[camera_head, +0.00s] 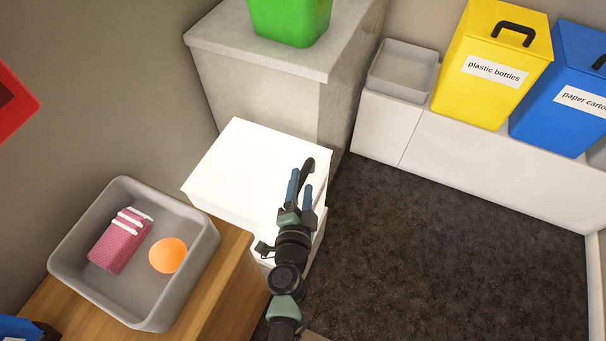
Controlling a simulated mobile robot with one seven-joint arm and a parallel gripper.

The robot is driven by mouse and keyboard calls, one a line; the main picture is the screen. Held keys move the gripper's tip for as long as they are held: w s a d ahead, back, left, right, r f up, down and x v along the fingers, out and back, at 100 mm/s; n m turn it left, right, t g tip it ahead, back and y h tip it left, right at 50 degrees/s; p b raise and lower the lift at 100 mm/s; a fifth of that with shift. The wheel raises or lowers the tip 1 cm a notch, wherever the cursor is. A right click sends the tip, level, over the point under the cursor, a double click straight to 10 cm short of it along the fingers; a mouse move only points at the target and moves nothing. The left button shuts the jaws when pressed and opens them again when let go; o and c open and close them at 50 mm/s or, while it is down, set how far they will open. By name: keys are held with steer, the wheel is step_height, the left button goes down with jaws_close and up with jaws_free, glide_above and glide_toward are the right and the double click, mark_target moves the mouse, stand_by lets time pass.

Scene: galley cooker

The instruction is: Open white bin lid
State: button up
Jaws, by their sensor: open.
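The white bin (255,172) stands in the middle, between a wooden counter and a pale stone block. Its flat white lid looks shut. A dark curved handle (307,171) shows at the lid's right side, just past my fingertips. My gripper (300,188) is open, its two blue-grey fingers pointing at the handle. The fingers overlap the lid's right edge in the picture. Whether they touch the handle or straddle it, I cannot tell. My arm hides part of the bin's front.
A grey tub (190,285) holding a pink patterned item (119,245) and an orange ball (168,256) sits on the wooden counter (232,290). A green container (290,20) stands on the stone block. Yellow (490,85) and blue bins (558,125) stand at right. Dark floor (430,250) is clear.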

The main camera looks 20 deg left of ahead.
steer(key=shift+b+x, duration=0.3)
steer(key=shift+x, duration=1.45)
steer(key=shift+c, duration=0.4)
jaws_close()
